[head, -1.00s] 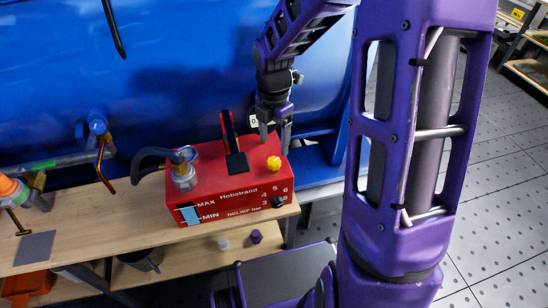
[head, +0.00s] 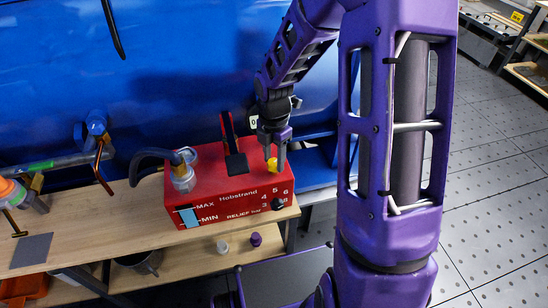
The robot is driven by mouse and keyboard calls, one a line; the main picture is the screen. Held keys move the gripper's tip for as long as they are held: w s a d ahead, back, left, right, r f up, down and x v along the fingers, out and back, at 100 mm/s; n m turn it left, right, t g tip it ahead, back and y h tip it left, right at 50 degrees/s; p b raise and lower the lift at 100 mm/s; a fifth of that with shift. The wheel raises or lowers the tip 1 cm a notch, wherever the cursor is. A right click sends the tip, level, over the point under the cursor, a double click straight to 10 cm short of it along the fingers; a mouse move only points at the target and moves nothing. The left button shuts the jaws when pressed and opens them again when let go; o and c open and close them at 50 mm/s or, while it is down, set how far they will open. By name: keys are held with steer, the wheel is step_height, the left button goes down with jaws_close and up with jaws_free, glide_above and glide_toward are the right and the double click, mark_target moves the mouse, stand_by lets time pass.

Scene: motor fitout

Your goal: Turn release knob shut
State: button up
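The red hand-pump unit (head: 212,182) stands on the wooden bench with a black lever on top. A small yellow knob (head: 272,165) sits on its top at the right. A black knob (head: 278,204) is on its front by the RELIEF bar scale. I take the yellow one to be the release knob. My gripper (head: 274,161) points down at the yellow knob, with one finger on either side of it and partly covering it. Whether the fingers touch the knob is too small to tell.
The blue tank (head: 190,60) rises close behind the pump. A black hose (head: 150,154) and a gauge-like fitting (head: 182,172) are at the pump's left. The bench (head: 110,225) is mostly bare left of the pump. A white cup and a purple piece lie on the lower shelf.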

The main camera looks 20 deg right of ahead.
jaws_close()
steer(key=shift+m, duration=0.3)
steer(key=m, duration=0.4)
steer(key=shift+m, duration=0.3)
steer(key=m, duration=0.6)
steer(key=m+b, duration=0.1)
steer(key=m, duration=0.5)
steer(key=shift+m, duration=0.4)
steer(key=m, duration=0.5)
steer(key=shift+m, duration=0.4)
steer(key=o, duration=0.7)
jaws_free()
